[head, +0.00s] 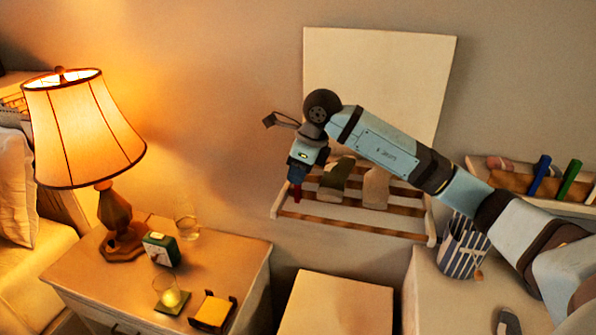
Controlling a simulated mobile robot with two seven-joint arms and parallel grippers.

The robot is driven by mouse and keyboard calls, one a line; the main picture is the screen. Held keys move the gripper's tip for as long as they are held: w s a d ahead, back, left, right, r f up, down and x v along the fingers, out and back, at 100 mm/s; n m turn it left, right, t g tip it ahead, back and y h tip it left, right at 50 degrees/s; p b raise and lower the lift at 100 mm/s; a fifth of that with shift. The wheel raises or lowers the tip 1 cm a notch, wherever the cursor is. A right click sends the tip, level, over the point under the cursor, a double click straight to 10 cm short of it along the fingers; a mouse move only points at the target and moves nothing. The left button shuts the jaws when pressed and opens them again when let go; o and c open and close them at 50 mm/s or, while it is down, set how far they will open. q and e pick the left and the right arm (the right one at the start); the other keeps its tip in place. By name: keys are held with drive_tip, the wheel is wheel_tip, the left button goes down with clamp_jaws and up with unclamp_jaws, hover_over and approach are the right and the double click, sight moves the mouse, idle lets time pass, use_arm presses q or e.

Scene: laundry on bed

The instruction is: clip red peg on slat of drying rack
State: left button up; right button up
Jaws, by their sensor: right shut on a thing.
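The drying rack (412,237) is a wall-mounted wooden frame with several slats, in the middle of the head view. Cloth items, one dark green (336,181) and one beige (375,188), hang on it. My right gripper (298,184) points down at the rack's left end and is shut on the red peg (297,192). The peg is small here and partly hidden by the gripper. It overlaps the left part of the slats in the picture; I cannot tell whether it touches one. My left gripper is out of view.
A pale panel (380,80) stands behind the rack. On the left, a nightstand (225,262) bears a lit lamp (82,130), a green clock (161,249), glasses and a coaster holder (213,311).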

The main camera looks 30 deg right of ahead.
drive_tip(key=shift+f+b, duration=0.45)
drive_tip(key=shift+f, duration=0.2)
drive_tip(key=o, duration=0.9)
drive_tip(key=b+v, duration=0.1)
drive_tip(key=v, duration=1.2)
drive_tip(key=shift+r, duration=0.45)
drive_tip(key=shift+s+f, duration=0.1)
